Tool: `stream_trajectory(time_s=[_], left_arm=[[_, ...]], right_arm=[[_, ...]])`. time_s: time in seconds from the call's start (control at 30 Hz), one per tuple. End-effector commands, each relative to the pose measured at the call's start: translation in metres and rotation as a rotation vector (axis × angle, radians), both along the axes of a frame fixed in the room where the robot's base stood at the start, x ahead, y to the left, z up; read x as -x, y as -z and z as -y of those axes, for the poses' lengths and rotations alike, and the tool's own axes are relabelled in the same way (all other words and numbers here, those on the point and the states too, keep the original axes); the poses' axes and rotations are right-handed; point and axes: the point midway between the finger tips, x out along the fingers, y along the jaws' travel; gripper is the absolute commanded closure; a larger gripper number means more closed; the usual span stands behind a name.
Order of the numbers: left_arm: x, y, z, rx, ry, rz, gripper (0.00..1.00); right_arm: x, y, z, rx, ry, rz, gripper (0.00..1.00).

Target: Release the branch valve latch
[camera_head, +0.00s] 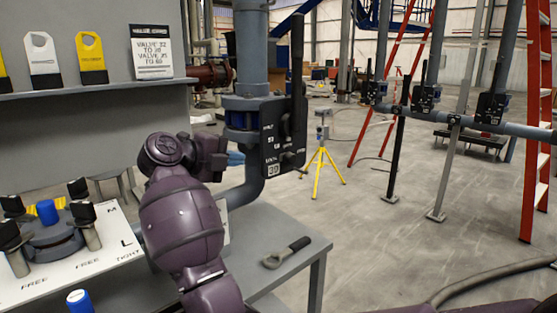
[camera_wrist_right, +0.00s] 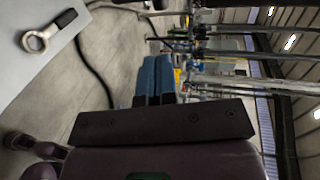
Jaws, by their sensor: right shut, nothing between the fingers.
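The branch valve sits on a vertical grey pipe (camera_head: 250,50) in the head view, with a blue body (camera_head: 238,119). A black plate (camera_head: 270,140) with position marks and the number 30 is on its right side. A long black lever (camera_head: 297,50) stands upright above the plate. I cannot make out the latch as a separate part. My right gripper (camera_head: 236,158) is just left of the plate's lower part, its blue fingertips partly hidden by my wrist. In the wrist view its blue fingers (camera_wrist_right: 155,80) are together and empty. My left gripper is not in view.
A wrench (camera_head: 286,252) lies on the grey table (camera_head: 310,262) below the valve. A panel with black clamps (camera_head: 80,212) is at left, under a shelf of tags (camera_head: 92,57). A yellow tripod (camera_head: 320,172), red ladder (camera_head: 534,130) and other valves (camera_head: 425,98) stand farther back.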

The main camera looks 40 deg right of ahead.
Motion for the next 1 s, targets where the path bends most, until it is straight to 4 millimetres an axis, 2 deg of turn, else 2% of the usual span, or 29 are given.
stream_trajectory(time_s=[0.13, 0.27, 0.7, 1.0], left_arm=[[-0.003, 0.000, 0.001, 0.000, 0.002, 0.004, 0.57], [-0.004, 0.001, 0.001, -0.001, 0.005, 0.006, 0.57], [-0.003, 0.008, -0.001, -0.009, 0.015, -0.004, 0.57], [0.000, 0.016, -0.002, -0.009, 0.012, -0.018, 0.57]], right_arm=[[0.000, 0.002, 0.007, 0.001, 0.002, 0.000, 1.00], [-0.002, 0.008, 0.023, 0.002, 0.004, -0.001, 1.00], [-0.008, 0.028, 0.097, 0.003, 0.003, -0.003, 1.00], [-0.010, 0.036, 0.129, 0.003, 0.001, -0.001, 1.00]])
